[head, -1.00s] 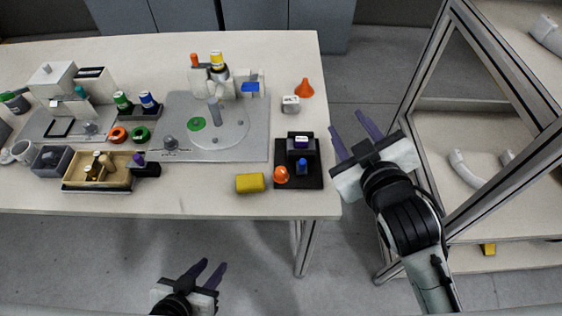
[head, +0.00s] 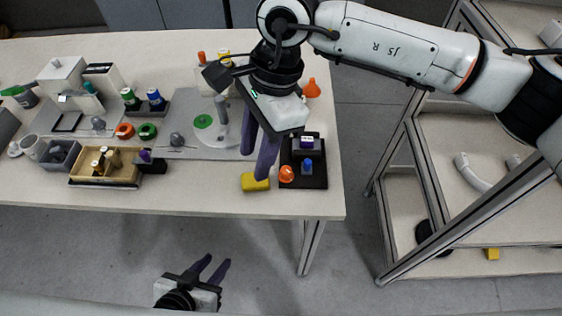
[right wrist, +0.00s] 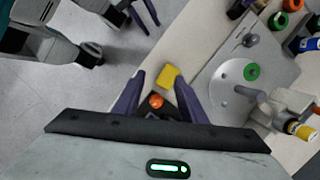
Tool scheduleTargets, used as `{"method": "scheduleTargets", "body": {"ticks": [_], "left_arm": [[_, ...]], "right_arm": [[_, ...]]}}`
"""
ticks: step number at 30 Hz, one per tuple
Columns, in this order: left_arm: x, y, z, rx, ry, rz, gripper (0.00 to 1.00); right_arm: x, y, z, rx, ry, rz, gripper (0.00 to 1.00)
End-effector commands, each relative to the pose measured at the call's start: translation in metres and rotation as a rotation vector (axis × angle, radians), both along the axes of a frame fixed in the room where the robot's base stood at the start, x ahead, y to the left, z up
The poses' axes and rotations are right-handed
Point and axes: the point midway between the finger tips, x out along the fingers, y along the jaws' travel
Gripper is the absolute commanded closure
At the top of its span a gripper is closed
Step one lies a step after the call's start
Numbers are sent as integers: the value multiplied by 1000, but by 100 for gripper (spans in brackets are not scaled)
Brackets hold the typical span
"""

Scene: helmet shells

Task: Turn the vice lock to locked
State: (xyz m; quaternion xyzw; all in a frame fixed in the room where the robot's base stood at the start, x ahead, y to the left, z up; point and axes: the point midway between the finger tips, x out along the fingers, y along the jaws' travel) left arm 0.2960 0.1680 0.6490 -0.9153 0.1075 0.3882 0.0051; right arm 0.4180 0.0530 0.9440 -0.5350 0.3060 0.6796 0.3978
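A grey plate (head: 200,150) on the table carries a round disc with a green ring (head: 203,121), an upright grey post (head: 220,108) and a grey ball knob (head: 177,139). I cannot tell which part is the vice lock or how it is set. In the right wrist view the post (right wrist: 248,92) and ball knob (right wrist: 250,40) lie to the right of my fingers. My right gripper (head: 255,165) is open and empty above the table, right of the disc, hiding part of the plate. My left gripper (head: 217,262) is open and empty before the table's front edge.
A yellow block (head: 255,182) and an orange dome (head: 286,174) lie below my right gripper, beside a black stand (head: 317,177). An orange funnel (head: 311,88) stands behind. A wooden tray (head: 128,180) and several small parts fill the left. A metal-framed shelf (head: 440,245) stands at right.

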Motion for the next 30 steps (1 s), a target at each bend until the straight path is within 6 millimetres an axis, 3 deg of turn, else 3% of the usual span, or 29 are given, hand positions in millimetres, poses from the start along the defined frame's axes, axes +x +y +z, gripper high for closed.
{"method": "scheduleTargets", "body": {"ticks": [1,3,6,11,21,30], "left_arm": [[0,0,0,0,0,0,69],[0,0,0,0,0,0,69],[0,0,1,0,0,0,69],[0,0,5,1,0,1,69],[0,1,14,1,1,1,69],[0,1,15,2,1,1,69]], "right_arm": [[16,-19,4,-81,-51,2,62],[29,-39,6,-162,-90,4,62],[37,-53,6,-215,-113,3,62],[37,-54,-14,-222,-112,4,62],[36,-53,-74,-217,-109,4,62],[37,-52,-94,-215,-112,5,62]]}}
